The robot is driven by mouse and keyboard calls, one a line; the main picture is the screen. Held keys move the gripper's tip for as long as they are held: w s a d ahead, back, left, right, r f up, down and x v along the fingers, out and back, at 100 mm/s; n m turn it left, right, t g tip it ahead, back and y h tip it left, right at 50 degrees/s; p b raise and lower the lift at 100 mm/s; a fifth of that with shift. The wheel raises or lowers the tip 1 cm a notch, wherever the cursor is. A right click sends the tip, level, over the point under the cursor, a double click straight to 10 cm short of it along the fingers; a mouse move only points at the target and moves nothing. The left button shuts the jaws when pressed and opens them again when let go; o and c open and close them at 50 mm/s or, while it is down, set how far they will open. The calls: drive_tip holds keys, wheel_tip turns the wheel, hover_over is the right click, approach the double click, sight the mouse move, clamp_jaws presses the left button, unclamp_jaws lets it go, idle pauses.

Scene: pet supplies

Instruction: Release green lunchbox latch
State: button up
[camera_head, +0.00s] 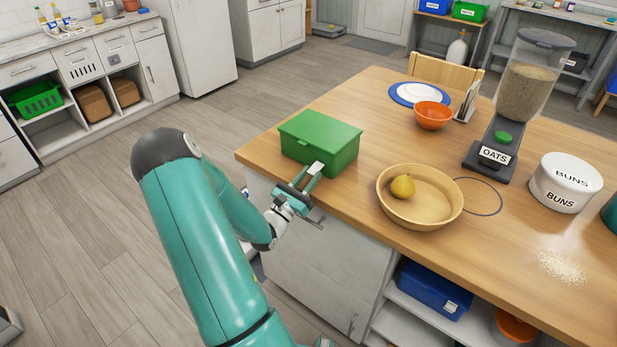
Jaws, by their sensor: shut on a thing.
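The green lunchbox (320,139) sits closed near the left corner of the wooden counter. My gripper (314,172) reaches over the counter's front edge to the lower front of the lunchbox. Its fingertips are at the box's front face, shut on a small light-coloured part there, which looks like the latch. The fingers hide most of that part, and I cannot tell whether it is fastened.
Behind are an orange bowl (433,115) and a plate (418,93). An oats dispenser (525,90) and a buns tin (565,183) stand farther right.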

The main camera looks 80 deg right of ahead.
drive_tip(key=o, duration=1)
drive_tip(key=v, duration=1.4)
